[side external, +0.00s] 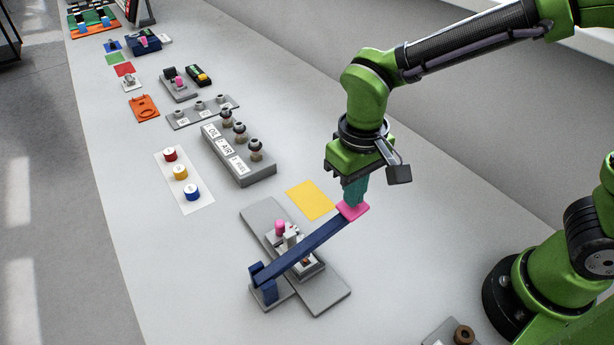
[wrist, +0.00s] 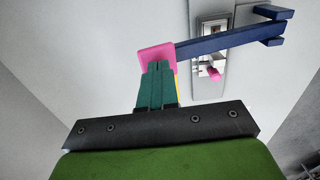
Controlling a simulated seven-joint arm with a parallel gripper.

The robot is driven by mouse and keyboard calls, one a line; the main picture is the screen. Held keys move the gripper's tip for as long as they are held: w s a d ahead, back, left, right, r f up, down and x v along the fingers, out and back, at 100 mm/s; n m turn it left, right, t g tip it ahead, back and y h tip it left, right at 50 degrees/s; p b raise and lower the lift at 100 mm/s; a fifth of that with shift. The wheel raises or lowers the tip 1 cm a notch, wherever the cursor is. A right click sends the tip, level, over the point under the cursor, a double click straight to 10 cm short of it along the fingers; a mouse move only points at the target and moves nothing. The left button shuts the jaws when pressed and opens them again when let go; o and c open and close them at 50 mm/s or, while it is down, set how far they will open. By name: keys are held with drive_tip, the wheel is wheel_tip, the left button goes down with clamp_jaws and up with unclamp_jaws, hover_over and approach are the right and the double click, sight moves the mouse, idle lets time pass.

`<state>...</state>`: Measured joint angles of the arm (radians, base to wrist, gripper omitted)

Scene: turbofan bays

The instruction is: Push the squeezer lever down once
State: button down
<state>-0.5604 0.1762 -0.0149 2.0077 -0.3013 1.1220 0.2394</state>
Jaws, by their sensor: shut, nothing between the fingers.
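The squeezer has a dark blue lever (side external: 305,246) hinged on a blue post (side external: 266,286) at its lower left end. The lever slopes upward to a pink pad (side external: 352,211) at its free end. My gripper (side external: 354,194) is shut, its teal fingers pointing down at the pink pad, touching it or very close to it. In the wrist view the shut fingers (wrist: 156,88) overlap the edge of the pink pad (wrist: 156,55), with the blue lever (wrist: 225,40) running off to the right. Below the lever is a grey base (side external: 325,293) with a white and pink fixture (side external: 288,234).
A yellow square (side external: 310,200) lies beside the lever. Behind it are a grey block with several knobs (side external: 240,155) and a white strip with red, yellow and blue buttons (side external: 183,181). A brown knob (side external: 463,335) stands near my base.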

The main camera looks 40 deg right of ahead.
sight(351, 210)
drive_tip(key=shift+f, duration=0.15)
drive_tip(key=shift+f, duration=2.35)
drive_tip(key=shift+r, duration=4)
drive_tip(key=shift+f, duration=0.2)
drive_tip(key=s+d+r+m+t, duration=0.1)
drive_tip(key=s+d+r+t, duration=0.1)
drive_tip(key=d, duration=0.3)
drive_tip(key=s+d+r+m+t+y, duration=0.1)
drive_tip(key=s+d+r+t, duration=0.1)
drive_tip(key=d+r, duration=0.2)
drive_tip(key=s+d+r+m+t+y, duration=0.1)
drive_tip(key=s+d+r+m+t, duration=0.1)
drive_tip(key=d, duration=0.4)
drive_tip(key=shift+s+r+t, duration=0.2)
drive_tip(key=shift+r+t, duration=0.2)
drive_tip(key=shift+t, duration=0.2)
